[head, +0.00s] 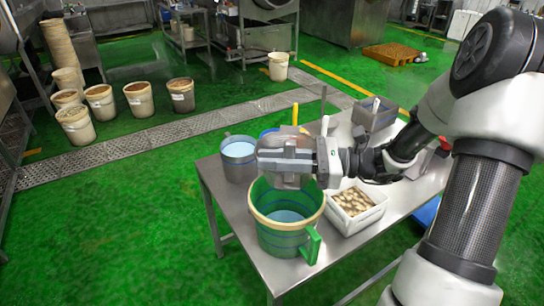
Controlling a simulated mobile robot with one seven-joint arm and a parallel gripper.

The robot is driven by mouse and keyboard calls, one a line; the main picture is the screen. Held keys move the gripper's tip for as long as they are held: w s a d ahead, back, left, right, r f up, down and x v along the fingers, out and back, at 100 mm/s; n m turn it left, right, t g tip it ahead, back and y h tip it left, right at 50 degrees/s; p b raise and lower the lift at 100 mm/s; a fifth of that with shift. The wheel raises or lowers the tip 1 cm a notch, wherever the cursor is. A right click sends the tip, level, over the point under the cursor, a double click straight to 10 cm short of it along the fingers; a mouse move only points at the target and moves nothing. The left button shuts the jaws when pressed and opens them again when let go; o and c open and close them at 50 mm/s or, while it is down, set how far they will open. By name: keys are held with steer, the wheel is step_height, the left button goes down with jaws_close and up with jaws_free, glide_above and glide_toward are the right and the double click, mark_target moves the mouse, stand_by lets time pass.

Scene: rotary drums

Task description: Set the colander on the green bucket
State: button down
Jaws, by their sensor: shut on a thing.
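The green bucket (276,241) stands at the near left part of the metal table, upright, with a pale rim and a green handle on its right. Its inside shows a light blue bottom. A grey pot (238,160) with a pale blue inside stands just left of my gripper, behind the bucket.
A white crate (358,222) of brownish round items stands right of the bucket. A grey metal box (374,117) is farther back on the table (270,268). A blue item (268,132) shows partly behind my gripper. Several buckets stand on the green floor at left.

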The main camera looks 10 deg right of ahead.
mark_target(282, 178)
steer(key=shift+p, duration=0.3)
steer(key=shift+w+f+b, duration=0.1)
steer(key=shift+f+b, duration=1.6)
steer(key=shift+f, duration=1.25)
steer(key=shift+p, duration=0.7)
step_height(282, 178, down, 9)
steer(key=b, duration=0.5)
stand_by(2.3)
steer(key=c, duration=1.6)
jaws_free()
